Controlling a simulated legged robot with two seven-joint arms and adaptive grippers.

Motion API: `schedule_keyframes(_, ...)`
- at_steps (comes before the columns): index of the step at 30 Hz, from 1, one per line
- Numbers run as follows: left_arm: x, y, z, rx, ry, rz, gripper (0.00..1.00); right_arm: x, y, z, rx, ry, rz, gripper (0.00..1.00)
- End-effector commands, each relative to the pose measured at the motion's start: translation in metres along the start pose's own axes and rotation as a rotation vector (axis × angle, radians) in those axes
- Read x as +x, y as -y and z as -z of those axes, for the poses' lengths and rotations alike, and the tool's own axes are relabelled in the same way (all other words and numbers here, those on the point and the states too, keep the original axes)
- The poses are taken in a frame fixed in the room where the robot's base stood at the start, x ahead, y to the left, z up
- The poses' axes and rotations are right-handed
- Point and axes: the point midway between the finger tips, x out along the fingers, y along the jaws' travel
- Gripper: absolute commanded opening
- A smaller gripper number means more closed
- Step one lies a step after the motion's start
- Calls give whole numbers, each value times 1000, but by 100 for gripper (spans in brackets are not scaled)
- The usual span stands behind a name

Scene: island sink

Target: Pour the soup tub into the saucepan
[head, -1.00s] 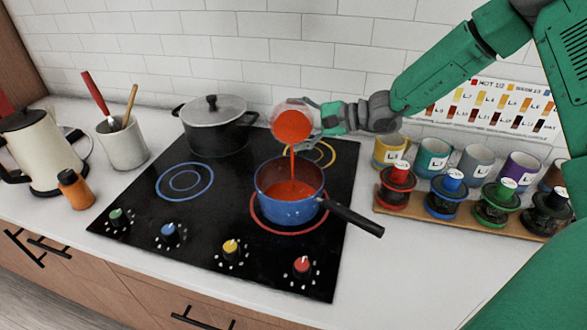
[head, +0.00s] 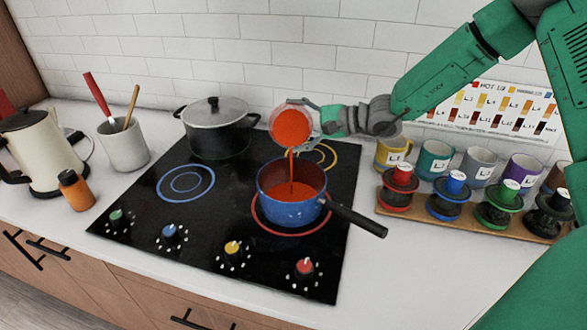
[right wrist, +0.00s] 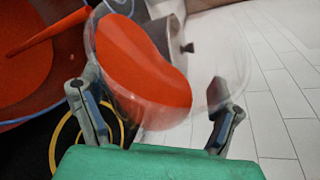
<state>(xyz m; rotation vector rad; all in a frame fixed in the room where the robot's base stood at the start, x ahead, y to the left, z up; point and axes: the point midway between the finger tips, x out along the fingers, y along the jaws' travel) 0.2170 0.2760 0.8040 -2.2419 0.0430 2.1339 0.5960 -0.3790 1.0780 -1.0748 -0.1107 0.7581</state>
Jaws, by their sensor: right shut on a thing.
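My right gripper (head: 318,122) is shut on the clear soup tub (head: 290,124), which is tilted with its mouth down toward the saucepan. Red soup runs in a thin stream (head: 291,166) from the tub into the blue saucepan (head: 289,212). The saucepan stands on the red-ringed burner, its black handle (head: 356,221) pointing to the lower right, with red soup inside. In the right wrist view the tub (right wrist: 215,60) sits between the two fingers (right wrist: 158,118) and still holds red soup; the stream falls into the pan at the left. My left gripper is out of view.
A lidded black pot (head: 217,128) stands on the back left of the black cooktop (head: 135,205). Labelled mugs (head: 434,159) and a wooden rack of coloured spools (head: 446,199) are at the right. A kettle (head: 42,150) and utensil crock (head: 123,146) stand left. The blue-ringed burner is clear.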

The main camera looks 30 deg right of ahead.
Motion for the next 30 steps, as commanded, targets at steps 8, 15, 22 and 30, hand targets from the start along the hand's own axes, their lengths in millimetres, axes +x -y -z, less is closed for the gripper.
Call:
schedule_keyframes(8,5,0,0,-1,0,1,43,-6,0,9,-21,2,16,56)
schedule_keyframes(15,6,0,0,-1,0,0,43,-8,1,8,-45,1,26,56)
schedule_keyframes(22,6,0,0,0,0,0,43,-5,3,0,-75,-3,34,56)
schedule_keyframes(30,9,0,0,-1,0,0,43,-6,5,0,-106,-8,47,56)
